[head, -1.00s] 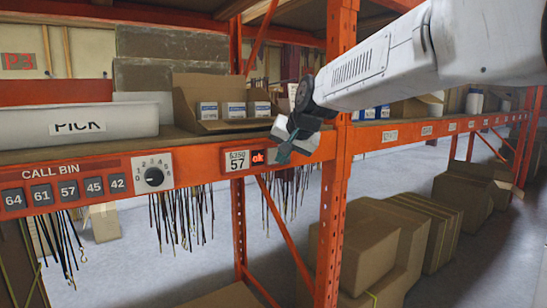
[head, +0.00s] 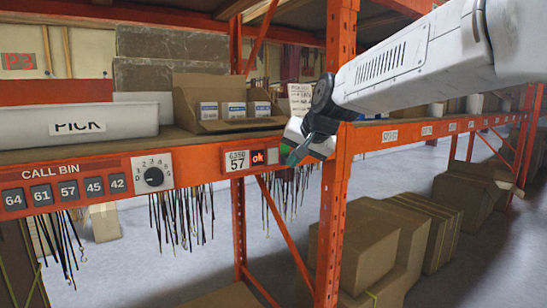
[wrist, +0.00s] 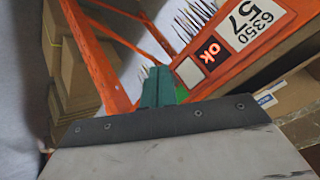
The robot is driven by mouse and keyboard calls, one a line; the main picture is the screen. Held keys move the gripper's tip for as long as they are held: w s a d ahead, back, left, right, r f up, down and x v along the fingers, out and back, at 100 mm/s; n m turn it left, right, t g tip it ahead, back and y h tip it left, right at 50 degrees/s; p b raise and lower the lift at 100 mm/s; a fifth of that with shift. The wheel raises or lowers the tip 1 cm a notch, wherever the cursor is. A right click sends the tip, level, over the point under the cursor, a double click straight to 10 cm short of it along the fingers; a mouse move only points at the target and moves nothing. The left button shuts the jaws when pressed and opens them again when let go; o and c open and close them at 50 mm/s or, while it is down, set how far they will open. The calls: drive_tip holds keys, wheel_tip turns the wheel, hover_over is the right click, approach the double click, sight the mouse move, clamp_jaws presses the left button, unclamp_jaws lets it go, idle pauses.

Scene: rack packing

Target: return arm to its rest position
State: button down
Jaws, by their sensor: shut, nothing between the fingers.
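My white arm reaches in from the upper right in the head view. My gripper (head: 291,158) hangs in front of the orange shelf beam, just right of the small display (head: 258,157) that reads "ok" beside the "6350 57" label. In the wrist view, the green fingertips (wrist: 157,87) are together with nothing between them. The wrist view also shows the "ok" display (wrist: 208,52) and its label, tilted, above and to the right of the fingers. The gripper appears apart from the beam, though the exact gap cannot be told.
An orange upright post (head: 335,190) stands right beside the gripper. On the shelf are an open carton (head: 222,125) with small boxes and a white PICK bin (head: 80,122). A dial (head: 153,176) sits on the beam. Brown boxes (head: 357,245) stand on the floor at the right.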

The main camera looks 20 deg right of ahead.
idle(0.4)
drive_tip(key=s+f+n+g, duration=0.1)
drive_tip(key=s+f, duration=0.4)
drive_tip(key=s, duration=0.7)
drive_tip(key=s+d+f+n+g+h, duration=0.1)
drive_tip(key=s+f+g, duration=0.3)
drive_tip(key=s, duration=0.8)
drive_tip(key=s+d+f+n+g, duration=0.1)
drive_tip(key=s+f+n+g, duration=0.1)
drive_tip(key=s+f, duration=0.5)
drive_tip(key=s+n, duration=0.1)
drive_tip(key=s, duration=0.4)
drive_tip(key=shift+d+h, duration=0.25)
drive_tip(key=shift+h, duration=0.15)
